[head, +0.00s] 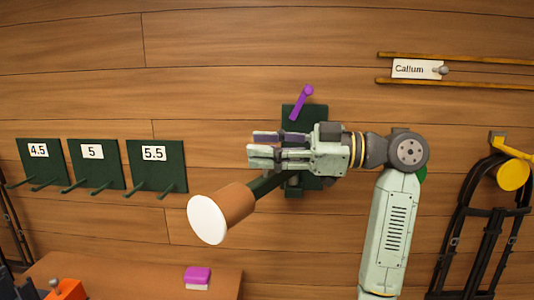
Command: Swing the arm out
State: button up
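A dark green wall bracket (293,112) is fixed to the wood wall, with a purple lever (301,104) at its top tilted up to the right. A dark green arm (266,186) runs from it down to the left and ends in a brown cylinder (236,203) with a round white face (207,220). My gripper (262,149) points left in front of the bracket, above the green arm. Its two fingers look apart, with nothing visible between them. It hides the bracket's middle; I cannot tell whether it touches the bracket.
Three green wall plates with pegs, marked 4.5 (39,151), 5 (93,153) and 5.5 (154,154), are at left. A brown table (130,272) below holds a purple-and-white block (197,277) and an orange object (66,290). A "Callum" label (414,69) and dark tack (487,230) hang at right.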

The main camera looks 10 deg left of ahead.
notch_tip(320, 180, up, 9)
jog(key=shift+f, duration=0.15)
jog(key=shift+c, duration=0.2)
